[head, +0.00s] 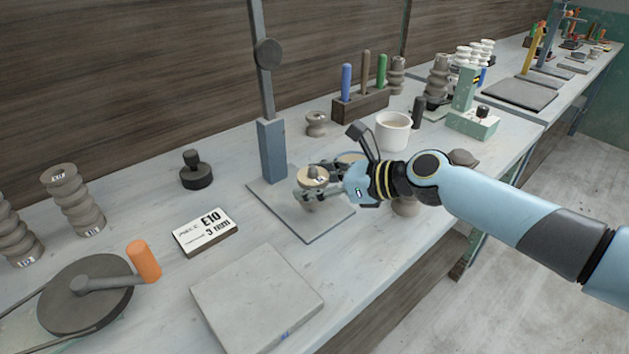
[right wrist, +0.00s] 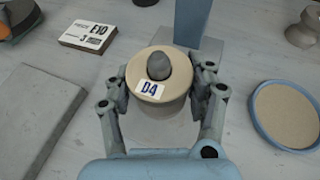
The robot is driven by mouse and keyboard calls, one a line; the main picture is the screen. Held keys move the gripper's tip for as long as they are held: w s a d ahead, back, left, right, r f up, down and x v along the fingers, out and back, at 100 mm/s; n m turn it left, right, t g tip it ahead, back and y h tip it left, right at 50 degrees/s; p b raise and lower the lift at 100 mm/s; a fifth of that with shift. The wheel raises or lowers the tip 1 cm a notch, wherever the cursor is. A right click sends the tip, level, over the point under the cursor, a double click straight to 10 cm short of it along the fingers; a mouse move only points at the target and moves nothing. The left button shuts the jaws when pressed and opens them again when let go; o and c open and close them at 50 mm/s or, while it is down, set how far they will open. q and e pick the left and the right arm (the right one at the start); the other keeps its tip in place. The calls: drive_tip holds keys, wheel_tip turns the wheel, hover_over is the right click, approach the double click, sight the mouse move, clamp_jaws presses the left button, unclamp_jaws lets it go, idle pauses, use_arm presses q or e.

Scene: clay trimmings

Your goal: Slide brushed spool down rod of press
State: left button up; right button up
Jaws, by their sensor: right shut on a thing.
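My right gripper (head: 312,186) is shut around a round, cream-topped spool (head: 313,173) labelled D4, over the base plate (head: 318,223) of the press. In the right wrist view, the two fingers of the gripper (right wrist: 163,92) clasp the spool (right wrist: 144,88) from both sides. A dark grey rounded tip (right wrist: 159,66) stands up at the spool's centre; it looks like the top of a rod through it. The press's blue-grey post (head: 272,150) rises just behind. The rod below the spool is hidden, and the gap to the plate is unclear. My left gripper is out of view.
A label block E10 (head: 206,231) and a grey slab (head: 257,299) lie to the left and front. A blue-rimmed dish (right wrist: 260,113) sits right of the gripper. A white cup (head: 393,131) and tool rack (head: 361,106) stand behind. A turntable with an orange handle (head: 144,261) is at left.

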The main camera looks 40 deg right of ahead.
drive_tip(key=shift+f+b, duration=1)
drive_tip(key=shift+f, duration=0.3)
drive_tip(key=o, duration=1.4)
drive_tip(key=shift+o, duration=0.2)
drive_tip(key=v, duration=1.2)
drive_tip(key=shift+d, duration=0.1)
drive_tip(key=shift+f, duration=0.1)
